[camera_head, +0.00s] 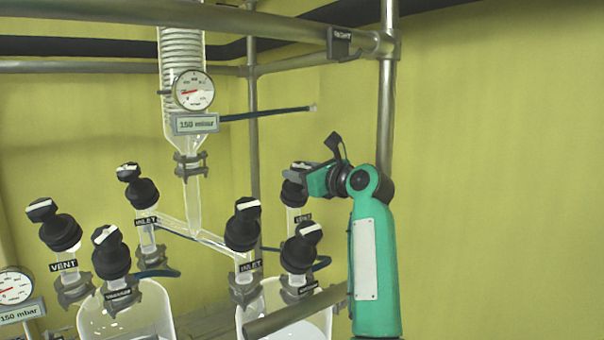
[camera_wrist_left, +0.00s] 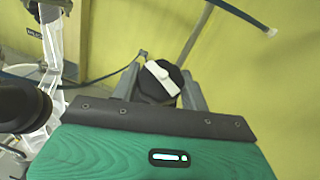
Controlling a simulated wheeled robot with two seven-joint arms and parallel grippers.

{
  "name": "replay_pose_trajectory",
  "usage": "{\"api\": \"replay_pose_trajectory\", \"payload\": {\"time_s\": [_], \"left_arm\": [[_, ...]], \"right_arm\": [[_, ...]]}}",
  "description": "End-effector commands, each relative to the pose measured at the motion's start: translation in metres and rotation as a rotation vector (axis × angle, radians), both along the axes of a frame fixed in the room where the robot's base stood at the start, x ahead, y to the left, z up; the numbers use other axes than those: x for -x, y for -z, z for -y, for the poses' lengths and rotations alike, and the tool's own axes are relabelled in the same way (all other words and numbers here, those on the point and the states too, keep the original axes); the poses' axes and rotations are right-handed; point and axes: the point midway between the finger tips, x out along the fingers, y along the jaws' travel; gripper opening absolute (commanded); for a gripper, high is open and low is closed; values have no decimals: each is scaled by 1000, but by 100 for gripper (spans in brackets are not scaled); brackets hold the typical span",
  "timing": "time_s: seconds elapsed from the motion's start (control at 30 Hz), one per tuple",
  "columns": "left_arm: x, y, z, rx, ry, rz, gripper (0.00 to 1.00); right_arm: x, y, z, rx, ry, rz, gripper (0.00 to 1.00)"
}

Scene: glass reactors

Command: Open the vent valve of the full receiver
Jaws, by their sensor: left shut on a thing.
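Two glass receivers stand at the bottom of the head view, the left receiver (camera_head: 90,322) and the right receiver (camera_head: 247,312). Pale liquid shows low in both; their full levels are cut off. Behind the right one, a black vent valve (camera_head: 290,194) stands above a "VENT" label (camera_head: 303,218). My left gripper (camera_head: 302,174) is shut on this valve's knob, reaching from the right. In the left wrist view the black knob (camera_wrist_left: 176,76) sits between my fingers, its white bar slanting down to the right. Another vent valve (camera_head: 60,233) stands at the far left. My right gripper is out of view.
Several other black-knobbed valves stand close by, including an inlet valve (camera_head: 242,230) and a vacuum valve (camera_head: 299,256). A glass condenser (camera_head: 181,120) with a pressure gauge (camera_head: 194,90) hangs above. Metal rack posts (camera_head: 388,120) stand near my arm. The wall side at right is clear.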

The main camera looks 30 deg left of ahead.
Motion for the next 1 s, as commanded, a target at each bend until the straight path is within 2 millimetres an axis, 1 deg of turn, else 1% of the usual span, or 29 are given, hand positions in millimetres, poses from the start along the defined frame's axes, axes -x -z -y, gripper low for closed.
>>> {"api": "replay_pose_trajectory", "payload": {"time_s": [0.13,0.17,0.23,0.27,0.73,0.87,1.0], "left_arm": [[0,0,0,0,1,1,22],[0,0,0,0,1,1,51],[0,0,0,0,1,0,64],[0,0,0,0,1,0,67],[0,0,0,-1,5,-2,67],[0,-2,0,-9,32,-16,67],[1,-5,0,-32,98,-47,67]], "right_arm": [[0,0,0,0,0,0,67],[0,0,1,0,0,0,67],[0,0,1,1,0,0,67],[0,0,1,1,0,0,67],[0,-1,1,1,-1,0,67],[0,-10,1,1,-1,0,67],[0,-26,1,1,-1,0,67]]}}
